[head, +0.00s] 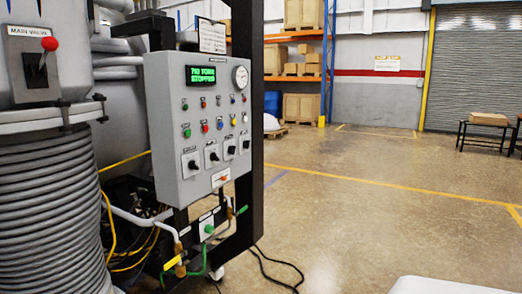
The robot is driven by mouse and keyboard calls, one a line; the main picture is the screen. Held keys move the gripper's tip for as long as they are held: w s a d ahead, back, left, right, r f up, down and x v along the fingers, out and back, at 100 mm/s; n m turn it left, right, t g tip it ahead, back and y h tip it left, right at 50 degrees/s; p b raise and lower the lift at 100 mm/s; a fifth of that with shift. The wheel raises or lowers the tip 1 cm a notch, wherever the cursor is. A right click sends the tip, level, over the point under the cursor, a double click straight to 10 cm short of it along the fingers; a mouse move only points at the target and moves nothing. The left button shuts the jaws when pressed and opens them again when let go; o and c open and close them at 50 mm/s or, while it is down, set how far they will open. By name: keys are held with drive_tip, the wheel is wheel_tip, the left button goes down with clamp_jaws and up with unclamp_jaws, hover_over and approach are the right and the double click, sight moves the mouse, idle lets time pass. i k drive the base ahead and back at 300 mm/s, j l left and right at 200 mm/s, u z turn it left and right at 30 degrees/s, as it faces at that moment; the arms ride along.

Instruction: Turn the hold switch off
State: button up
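A grey control panel (205,125) stands at the left centre. Its green display (202,75) seems to read "760 TORR STOPPED". Along its lower part is a row of several dark rotary switches on pale plates, among them a leftmost switch (192,164) and a rightmost switch (246,144). Their labels are too small to read, so I cannot tell which one is the hold switch or how it is set. My gripper is not in view.
A round gauge (241,76) and coloured buttons sit on the panel. A ribbed hose column (48,210) and a red-knobbed main valve lever (50,45) stand left. A black cable (275,268) lies on the floor below. The floor (350,215) to the right is clear.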

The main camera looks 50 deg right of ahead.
sight(232, 149)
drive_tip(key=z, duration=1.3)
drive_tip(key=i+l, duration=0.25)
drive_tip(key=i+l+u, duration=0.15)
drive_tip(key=l, duration=0.3)
drive_tip(key=i+l, duration=0.35)
drive_tip(key=i+l+u, duration=0.1)
drive_tip(key=l, duration=0.25)
drive_tip(key=i+l+u, duration=0.1)
drive_tip(key=i+l, duration=0.45)
drive_tip(key=l, duration=0.25)
drive_tip(key=i+l+u, duration=0.15)
drive_tip(key=l, duration=0.25)
